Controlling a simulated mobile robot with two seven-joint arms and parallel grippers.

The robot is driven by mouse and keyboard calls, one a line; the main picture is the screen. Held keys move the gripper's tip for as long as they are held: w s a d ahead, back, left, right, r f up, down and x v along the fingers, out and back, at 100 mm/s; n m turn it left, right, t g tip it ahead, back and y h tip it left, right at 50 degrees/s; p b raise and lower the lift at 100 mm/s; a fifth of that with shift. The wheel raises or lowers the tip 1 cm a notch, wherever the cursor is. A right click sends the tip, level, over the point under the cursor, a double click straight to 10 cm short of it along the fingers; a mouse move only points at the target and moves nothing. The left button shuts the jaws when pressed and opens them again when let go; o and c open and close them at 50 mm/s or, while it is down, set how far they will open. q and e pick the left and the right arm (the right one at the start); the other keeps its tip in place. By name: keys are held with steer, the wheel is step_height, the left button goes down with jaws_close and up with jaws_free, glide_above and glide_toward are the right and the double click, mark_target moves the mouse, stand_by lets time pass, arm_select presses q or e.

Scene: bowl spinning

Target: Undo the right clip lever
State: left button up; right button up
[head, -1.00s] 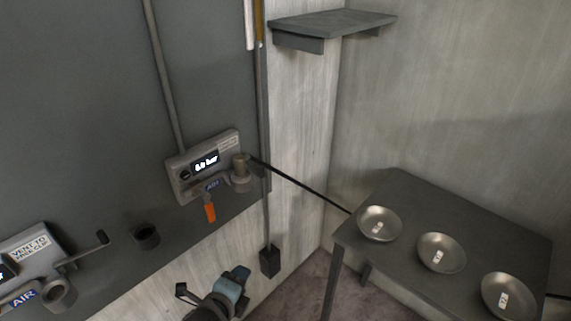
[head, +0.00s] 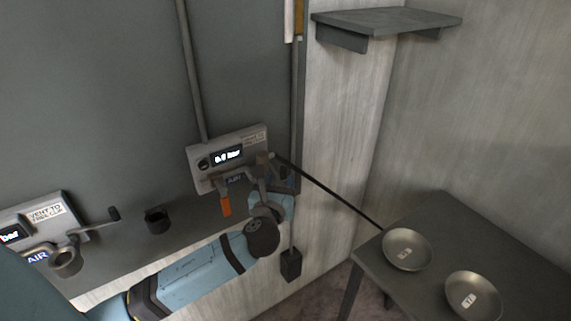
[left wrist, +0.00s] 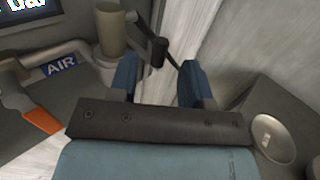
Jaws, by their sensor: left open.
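The right clip lever (left wrist: 158,48) shows in the left wrist view as a dark arm with a black knob, beside a beige cylinder (left wrist: 113,38). In the head view it is at the right end of the right gauge box (head: 222,148), largely hidden by my gripper. My left gripper (left wrist: 158,75) is open, with one blue finger on each side of the lever's knob in the picture. I cannot tell whether they touch it. In the head view my left gripper (head: 274,182) is just below the box's right end. My right gripper is not in view.
An orange handle (head: 226,206) hangs below the right box. A thin black rod (head: 330,190) runs toward the table (head: 420,222) with metal bowls (head: 407,249). A second gauge box (head: 45,215) is at left. A grey shelf (head: 385,20) is above, with bare wall below.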

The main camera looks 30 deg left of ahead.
mark_target(282, 172)
arm_select(q)
steer(key=x, duration=0.7)
jaws_close()
